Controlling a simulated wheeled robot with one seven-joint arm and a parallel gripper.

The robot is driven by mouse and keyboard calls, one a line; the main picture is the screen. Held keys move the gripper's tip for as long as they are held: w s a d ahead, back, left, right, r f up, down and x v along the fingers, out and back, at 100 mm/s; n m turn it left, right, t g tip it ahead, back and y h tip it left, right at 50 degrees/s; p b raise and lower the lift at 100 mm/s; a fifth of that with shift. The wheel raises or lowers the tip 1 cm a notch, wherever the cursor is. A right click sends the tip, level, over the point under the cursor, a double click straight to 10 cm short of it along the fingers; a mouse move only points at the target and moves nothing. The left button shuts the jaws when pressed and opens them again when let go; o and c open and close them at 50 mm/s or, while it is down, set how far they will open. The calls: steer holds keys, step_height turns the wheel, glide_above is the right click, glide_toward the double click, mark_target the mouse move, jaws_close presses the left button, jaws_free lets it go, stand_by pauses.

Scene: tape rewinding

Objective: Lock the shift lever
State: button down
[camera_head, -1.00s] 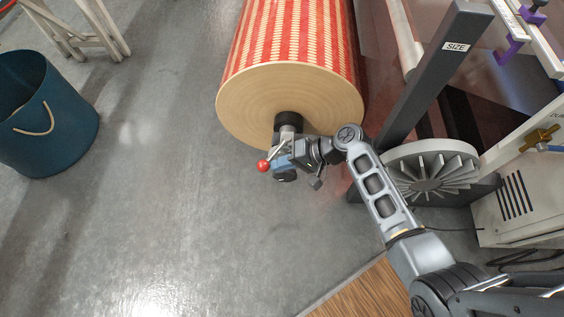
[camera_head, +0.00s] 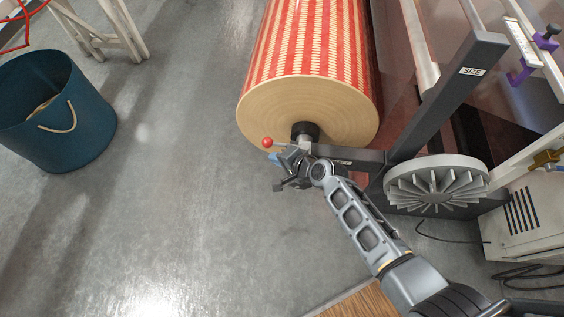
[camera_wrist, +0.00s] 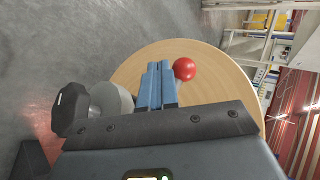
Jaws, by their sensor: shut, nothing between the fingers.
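The shift lever ends in a red ball knob (camera_head: 267,142), which sits at the left of the roll's shaft end (camera_head: 304,131) in the head view. In the wrist view the red knob (camera_wrist: 184,69) shows just right of my fingertips, in front of the roll's round end face. My gripper (camera_head: 274,157) is shut and empty, with its blue fingers (camera_wrist: 158,72) pressed together just below the knob in the head view. I cannot tell whether the fingers touch the lever. The lever's rod is mostly hidden in the wrist view.
The large red and beige roll (camera_head: 320,40) lies behind my gripper. A dark frame post (camera_head: 440,95) and a grey finned wheel (camera_head: 437,183) stand at the right. A blue bin (camera_head: 60,115) stands far left. The floor between is clear.

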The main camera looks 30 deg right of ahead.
steer(key=shift+w+b, duration=0.3)
steer(key=shift+w, duration=0.8)
steer(key=shift+w+d+r, duration=0.1)
steer(key=shift+w, duration=0.15)
